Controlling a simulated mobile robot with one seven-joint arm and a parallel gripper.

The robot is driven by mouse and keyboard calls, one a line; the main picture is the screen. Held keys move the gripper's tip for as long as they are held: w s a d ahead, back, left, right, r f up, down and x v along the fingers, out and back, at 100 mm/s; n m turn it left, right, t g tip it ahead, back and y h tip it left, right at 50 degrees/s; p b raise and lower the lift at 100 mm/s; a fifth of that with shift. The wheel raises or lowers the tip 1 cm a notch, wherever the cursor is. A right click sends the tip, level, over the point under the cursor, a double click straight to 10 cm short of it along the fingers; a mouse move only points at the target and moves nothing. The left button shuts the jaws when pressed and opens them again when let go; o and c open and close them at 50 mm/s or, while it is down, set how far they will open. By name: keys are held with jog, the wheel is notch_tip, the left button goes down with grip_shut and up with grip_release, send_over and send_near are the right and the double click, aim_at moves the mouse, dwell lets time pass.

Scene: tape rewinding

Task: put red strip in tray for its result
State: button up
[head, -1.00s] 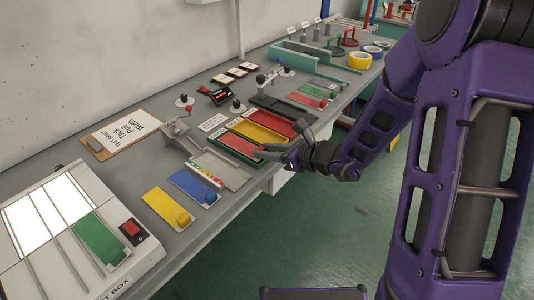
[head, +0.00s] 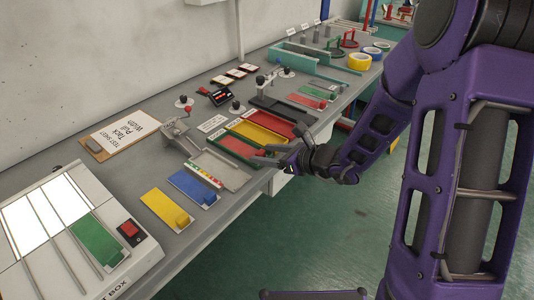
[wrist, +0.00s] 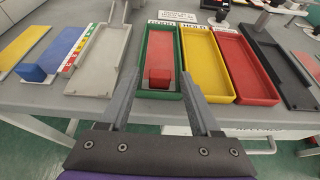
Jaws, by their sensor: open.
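A red strip (wrist: 160,52) with a raised red block (wrist: 159,79) at its near end lies inside the green tray (wrist: 145,62). The same green tray shows in the head view (head: 220,142), partly covered by my gripper. My gripper (wrist: 158,84) is open and empty, its fingers spread either side of the green tray's near end. The yellow tray (wrist: 206,63) and the red tray (wrist: 246,65) stand to its right and look empty. In the head view, another red strip (head: 304,100) lies farther along the bench.
A grey tray (wrist: 98,60) with a coloured scale stands left of the green tray, beside blue (wrist: 62,54) and yellow (wrist: 22,45) strips. A black tray (wrist: 279,66) is at the right. A light box (head: 140,258) holds a green strip. Open floor lies in front of the bench.

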jog(key=shift+d+r+p, duration=0.15)
jog(key=shift+r+p, duration=0.3)
jog(key=shift+r, duration=0.1)
jog(key=p+v, duration=0.1)
jog(key=v, duration=1)
jog(key=shift+s+d, duration=0.25)
jog(key=shift+s, duration=0.1)
jog(key=shift+f, duration=0.1)
